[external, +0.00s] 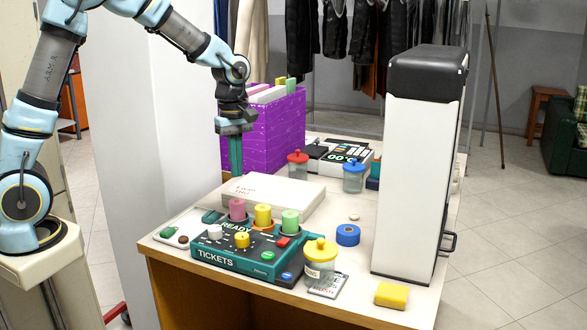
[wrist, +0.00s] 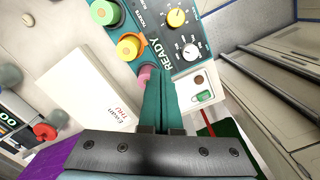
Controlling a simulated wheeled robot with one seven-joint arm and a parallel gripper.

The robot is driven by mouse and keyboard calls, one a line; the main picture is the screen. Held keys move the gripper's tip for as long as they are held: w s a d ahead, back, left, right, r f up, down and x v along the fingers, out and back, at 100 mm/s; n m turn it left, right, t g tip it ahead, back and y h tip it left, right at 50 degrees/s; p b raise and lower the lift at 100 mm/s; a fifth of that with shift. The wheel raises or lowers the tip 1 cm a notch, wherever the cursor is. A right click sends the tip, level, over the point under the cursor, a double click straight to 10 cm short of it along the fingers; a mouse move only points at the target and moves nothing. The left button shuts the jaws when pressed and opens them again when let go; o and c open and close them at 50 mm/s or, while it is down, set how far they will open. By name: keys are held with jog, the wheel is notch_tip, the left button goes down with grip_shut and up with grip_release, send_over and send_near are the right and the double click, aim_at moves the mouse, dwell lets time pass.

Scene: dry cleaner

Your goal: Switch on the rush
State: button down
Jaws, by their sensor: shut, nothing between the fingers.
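The teal TICKETS machine (external: 235,258) stands at the table's front, with the word READY, a white knob (external: 215,231), a yellow knob (external: 242,240) and a red switch-like part (external: 283,242). No rush label is legible on these controls. My gripper (external: 236,174) is shut and empty, pointing down above the table's left side, behind the machine.
Pink, yellow and green cylinders (external: 263,214) stand behind the machine's panel. A white box (external: 273,196), a purple box (external: 285,130), a yellow-lidded jar (external: 320,262) beside a card (external: 328,284), blue tape (external: 348,235), a yellow block (external: 391,295) and a tall white cabinet (external: 418,180) crowd the table.

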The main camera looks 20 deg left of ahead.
aim_at(281, 243)
jog(key=d+n+g+b, duration=0.1)
jog(key=d+n, duration=0.5)
jog(key=d, duration=0.7)
jog(key=shift+s+r+n, duration=0.3)
jog(key=shift+f, duration=0.1)
jog(key=f+p, duration=0.1)
jog(key=f, duration=0.3)
jog(key=s+f+p, duration=0.1)
jog(key=f, duration=0.8)
jog(key=shift+s+f+p, duration=0.2)
jog(key=shift+s+p, duration=0.15)
jog(key=shift+p, duration=0.05)
jog(key=shift+f, duration=0.15)
jog(key=shift+s+f, duration=0.15)
jog(key=shift+f, duration=0.15)
jog(key=shift+r, duration=0.1)
jog(key=shift+w+r, duration=0.15)
jog(key=shift+w, duration=0.7)
